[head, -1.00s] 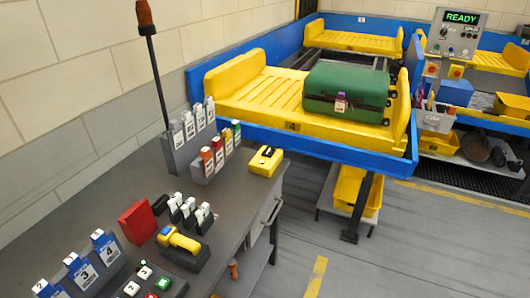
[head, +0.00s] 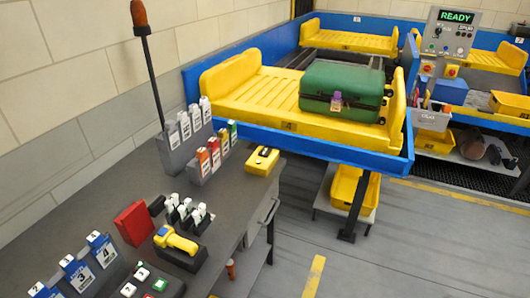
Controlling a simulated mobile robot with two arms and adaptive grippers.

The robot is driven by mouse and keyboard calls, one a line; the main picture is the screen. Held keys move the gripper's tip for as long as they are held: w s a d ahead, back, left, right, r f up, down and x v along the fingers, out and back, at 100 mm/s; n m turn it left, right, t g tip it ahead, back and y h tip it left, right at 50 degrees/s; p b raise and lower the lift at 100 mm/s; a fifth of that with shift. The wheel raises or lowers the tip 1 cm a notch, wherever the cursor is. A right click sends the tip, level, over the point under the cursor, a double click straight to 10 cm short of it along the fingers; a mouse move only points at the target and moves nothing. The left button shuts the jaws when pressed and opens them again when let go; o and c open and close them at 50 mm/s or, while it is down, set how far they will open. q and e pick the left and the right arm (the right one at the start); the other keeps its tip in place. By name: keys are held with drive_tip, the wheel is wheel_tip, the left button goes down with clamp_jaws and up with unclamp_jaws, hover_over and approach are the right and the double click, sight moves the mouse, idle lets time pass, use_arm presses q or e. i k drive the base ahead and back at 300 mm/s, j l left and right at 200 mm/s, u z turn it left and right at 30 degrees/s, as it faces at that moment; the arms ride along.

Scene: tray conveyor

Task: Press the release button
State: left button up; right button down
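No button carries a label I can read as release. A yellow box (head: 262,161) with a dark top part sits at the desk's far right corner. A grey control panel (head: 449,42) at the upper right shows a green READY display and small knobs and buttons. A green suitcase (head: 335,83) with a purple tag lies on the yellow tray (head: 240,98) of the blue-sided conveyor. Neither of my grippers is in view.
The grey desk (head: 105,218) also holds a yellow scanner (head: 176,240) in a dark stand, a red box (head: 134,223), card holders and a beacon pole (head: 153,80). A yellow bin (head: 352,188) stands under the conveyor.

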sight(265, 151)
drive_tip(key=i+u, duration=0.1)
drive_tip(key=u, duration=0.25)
drive_tip(key=i+l+u, duration=0.1)
drive_tip(key=u, duration=0.25)
drive_tip(key=i+l+u, duration=0.1)
drive_tip(key=u, duration=0.25)
drive_tip(key=i+l+u, duration=0.1)
drive_tip(key=l, duration=0.25)
drive_tip(key=i+l+u, duration=0.1)
drive_tip(key=i+l, duration=0.15)
drive_tip(key=l, duration=0.15)
drive_tip(key=i+l+u, duration=0.1)
drive_tip(key=l, duration=0.25)
drive_tip(key=i+l+u, duration=0.1)
drive_tip(key=l, duration=0.3)
drive_tip(key=i, duration=0.1)
